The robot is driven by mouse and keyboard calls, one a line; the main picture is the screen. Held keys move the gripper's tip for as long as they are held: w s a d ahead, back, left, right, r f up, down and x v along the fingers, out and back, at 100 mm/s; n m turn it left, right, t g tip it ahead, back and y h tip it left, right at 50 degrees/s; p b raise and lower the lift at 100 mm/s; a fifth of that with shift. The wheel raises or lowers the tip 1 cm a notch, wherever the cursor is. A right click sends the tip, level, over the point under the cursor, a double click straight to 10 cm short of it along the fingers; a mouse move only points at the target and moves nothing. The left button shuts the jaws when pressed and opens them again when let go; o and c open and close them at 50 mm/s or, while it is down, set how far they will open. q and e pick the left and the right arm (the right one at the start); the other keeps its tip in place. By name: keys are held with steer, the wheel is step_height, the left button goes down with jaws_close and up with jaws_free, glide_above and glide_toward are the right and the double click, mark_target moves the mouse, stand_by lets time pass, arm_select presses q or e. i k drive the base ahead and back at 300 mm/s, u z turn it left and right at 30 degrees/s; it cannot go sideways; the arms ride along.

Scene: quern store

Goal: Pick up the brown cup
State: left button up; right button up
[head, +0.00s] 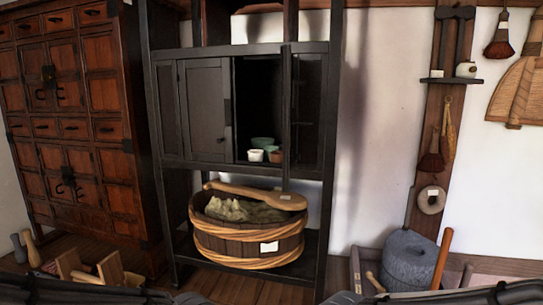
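A small brown cup (277,156) stands inside the open part of the dark shelf cabinet (205,110), at the right end of a small group. The dark edge of an opened door (287,120) stands close to its right side and may hide part of it. A white cup (256,155) is just left of it, and a green bowl (262,142) is behind them. Dark parts of my arms show along the bottom edge, well below and in front of the cabinet. Neither of my grippers is in view.
Below the cabinet compartment, a wooden tub (245,240) with a long wooden paddle (255,195) fills the lower shelf. A wooden chest (75,130) stands left. A grey stone quern (408,260) stands right. Wooden pieces (95,270) lie on the floor at lower left.

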mark_target(276, 157)
steer(key=u, duration=0.6)
steer(key=i, duration=1.05)
steer(key=u, duration=0.4)
